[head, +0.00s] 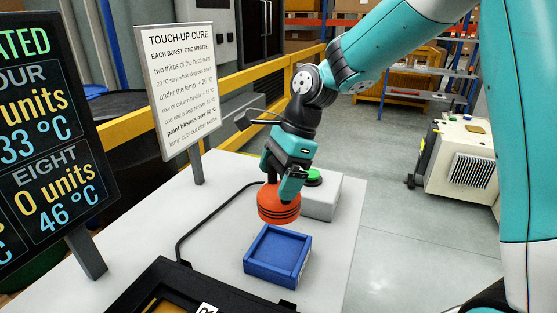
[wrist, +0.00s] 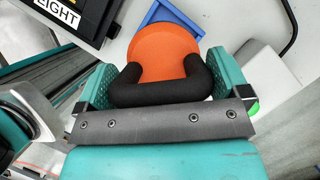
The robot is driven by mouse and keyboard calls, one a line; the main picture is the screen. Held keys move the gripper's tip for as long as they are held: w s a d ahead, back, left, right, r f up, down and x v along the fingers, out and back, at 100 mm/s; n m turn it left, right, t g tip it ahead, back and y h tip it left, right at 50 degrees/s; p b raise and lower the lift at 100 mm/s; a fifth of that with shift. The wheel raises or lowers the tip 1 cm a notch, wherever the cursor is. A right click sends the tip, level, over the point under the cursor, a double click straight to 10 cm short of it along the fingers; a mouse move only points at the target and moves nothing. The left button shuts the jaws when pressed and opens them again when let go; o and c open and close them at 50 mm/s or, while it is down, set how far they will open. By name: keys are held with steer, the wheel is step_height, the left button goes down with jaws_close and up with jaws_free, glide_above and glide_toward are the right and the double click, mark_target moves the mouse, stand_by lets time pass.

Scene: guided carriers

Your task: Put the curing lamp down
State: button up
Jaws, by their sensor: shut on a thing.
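The curing lamp (head: 279,204) has an orange-red round head with dark bands. In the wrist view its orange top (wrist: 165,52) and black handle (wrist: 160,88) sit between my fingers. My gripper (head: 287,178) is shut on that handle and holds the lamp upright. In the head view the lamp is just above and behind a blue square tray (head: 250,268); whether it touches anything cannot be told. A corner of the blue tray (wrist: 150,17) shows beyond the lamp in the wrist view.
A grey box with a green button (head: 321,204) stands right behind the lamp. A black cable (head: 192,225) runs over the white table (head: 225,195). A text sign (head: 183,85) and a dark display board (head: 40,140) stand at left. A black-framed case (head: 165,285) is in front.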

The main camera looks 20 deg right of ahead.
step_height(320, 180, down, 12)
steer(key=shift+r, duration=0.1)
stand_by(0.5)
steer(key=shift+f, duration=0.2)
steer(key=o, duration=1.7)
steer(key=shift+s+d, duration=0.1)
steer(key=v, duration=1.2)
steer(key=shift+s+r, duration=0.1)
steer(key=shift+r, duration=0.05)
steer(key=s+a+r+n, duration=0.1)
steer(key=s+a+n, duration=0.2)
steer(key=s+n, duration=0.4)
steer(key=s+a+r+n, duration=0.2)
steer(key=s+a+n, duration=0.1)
steer(key=s+n, duration=0.4)
steer(key=s+a+r+n, duration=0.2)
steer(key=s+a+n, duration=0.1)
steer(key=s+n, duration=0.5)
steer(key=shift+a+n, duration=0.15)
steer(key=shift+n, duration=1.45)
steer(key=shift+w, duration=0.1)
